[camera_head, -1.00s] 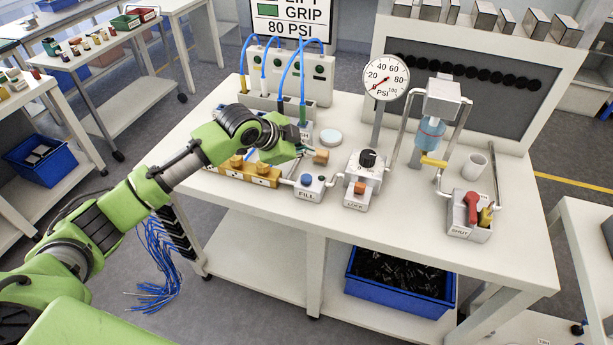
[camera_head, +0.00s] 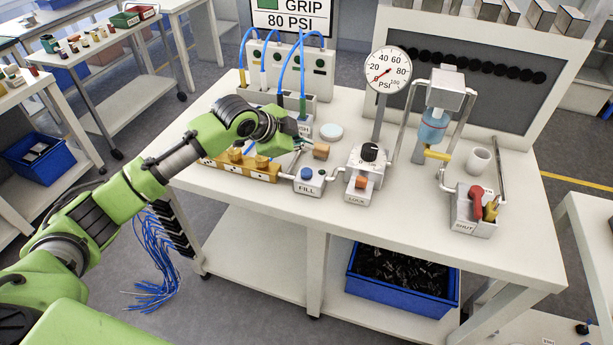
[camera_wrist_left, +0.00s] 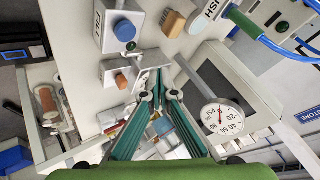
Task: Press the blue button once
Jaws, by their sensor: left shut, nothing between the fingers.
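The blue button (camera_head: 306,174) is a round cap on top of a small white box labelled FILL (camera_head: 309,187), near the front of the white bench. It also shows in the left wrist view (camera_wrist_left: 124,30), near the top. My left gripper (camera_head: 305,143) is shut and empty. In the head view its tips appear above and behind the button, apart from it. In the left wrist view its teal-padded fingers (camera_wrist_left: 158,96) appear lower than the button, with a clear gap between. My right gripper is in neither view.
Right of the button stands a LOCK box (camera_head: 361,188) with an orange button and black knob. A wooden block (camera_head: 321,151) lies behind it. A gold manifold (camera_head: 240,168) lies left, a pressure gauge (camera_head: 388,69) rises behind, and a SHUT valve box (camera_head: 474,214) stands right.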

